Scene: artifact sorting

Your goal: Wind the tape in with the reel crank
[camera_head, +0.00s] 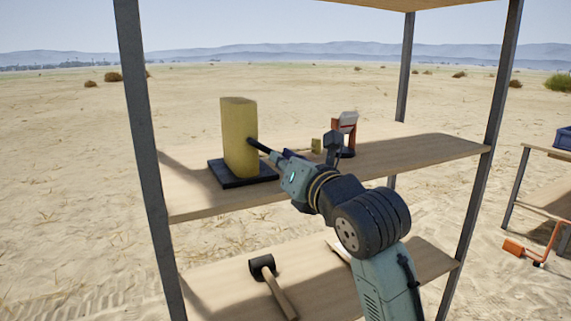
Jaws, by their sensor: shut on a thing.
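A tall yellow block-shaped housing (236,130) stands upright on a dark square base (222,178), on the left part of the upper shelf board. A short dark rod (257,147), which looks like the reel crank, sticks out from the housing's right side. My gripper (275,156) comes in from the right and is shut on the rod. The fingertips are small and dark here, so the exact grip is hard to make out. No tape can be made out in this view.
An orange and white device (345,128) and a small yellowish block (316,146) stand behind my arm on the upper board (420,150). A mallet (270,277) lies on the lower board. Shelf posts (146,150) flank the workspace. Another table (548,180) stands at right.

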